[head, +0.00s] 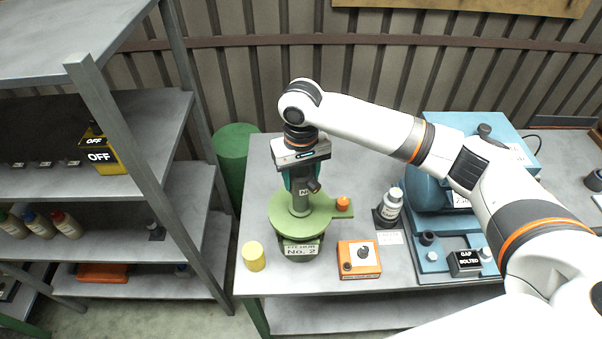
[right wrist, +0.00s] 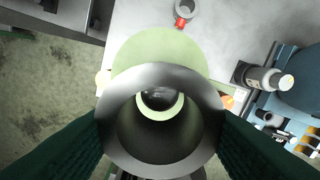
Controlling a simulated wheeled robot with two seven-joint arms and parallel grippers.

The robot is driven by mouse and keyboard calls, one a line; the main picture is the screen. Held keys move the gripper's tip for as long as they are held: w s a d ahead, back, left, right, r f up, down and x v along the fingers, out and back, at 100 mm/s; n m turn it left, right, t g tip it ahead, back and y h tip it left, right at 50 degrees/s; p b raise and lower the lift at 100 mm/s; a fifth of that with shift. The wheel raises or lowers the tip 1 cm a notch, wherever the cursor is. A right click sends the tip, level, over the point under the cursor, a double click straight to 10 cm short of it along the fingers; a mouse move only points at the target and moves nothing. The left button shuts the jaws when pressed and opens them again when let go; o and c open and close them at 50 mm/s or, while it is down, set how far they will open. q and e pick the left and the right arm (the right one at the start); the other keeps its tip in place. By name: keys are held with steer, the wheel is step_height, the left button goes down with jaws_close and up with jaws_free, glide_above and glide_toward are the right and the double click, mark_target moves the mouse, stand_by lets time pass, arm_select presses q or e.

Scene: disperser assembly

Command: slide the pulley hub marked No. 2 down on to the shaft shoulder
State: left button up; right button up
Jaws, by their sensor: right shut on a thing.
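My right gripper (head: 301,183) points down and is shut on a grey, hollow, upright cylinder (head: 300,203), which I take as the pulley hub; its mark is partly hidden. In the right wrist view the hub's round rim (right wrist: 160,72) sits between two dark green finger pads. The hub stands over a light green round plate (head: 275,215) on a dark base with a label (head: 300,249) reading "No. 2". Through the bore I see a pale green ring with a dark middle. The shaft shoulder is not clearly visible, and I cannot tell whether the hub touches it. My left gripper is out of view.
An orange knob (head: 343,203) is at the plate's right. A yellow cylinder (head: 253,256), an orange box (head: 359,259) and a bottle (head: 391,205) stand nearby on the grey table (head: 262,284). Blue equipment (head: 428,192) is at right; a shelf rack (head: 160,188) is at left.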

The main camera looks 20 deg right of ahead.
mark_target(301, 196)
steer(key=shift+f+b, duration=1)
steer(key=shift+f, duration=3.15)
steer(key=o, duration=1.5)
steer(key=shift+r, duration=0.4)
step_height(301, 196, up, 10)
steer(key=b, duration=0.3)
steer(key=shift+r+b, duration=0.25)
steer(key=shift+b, duration=0.15)
steer(key=shift+r, duration=0.4)
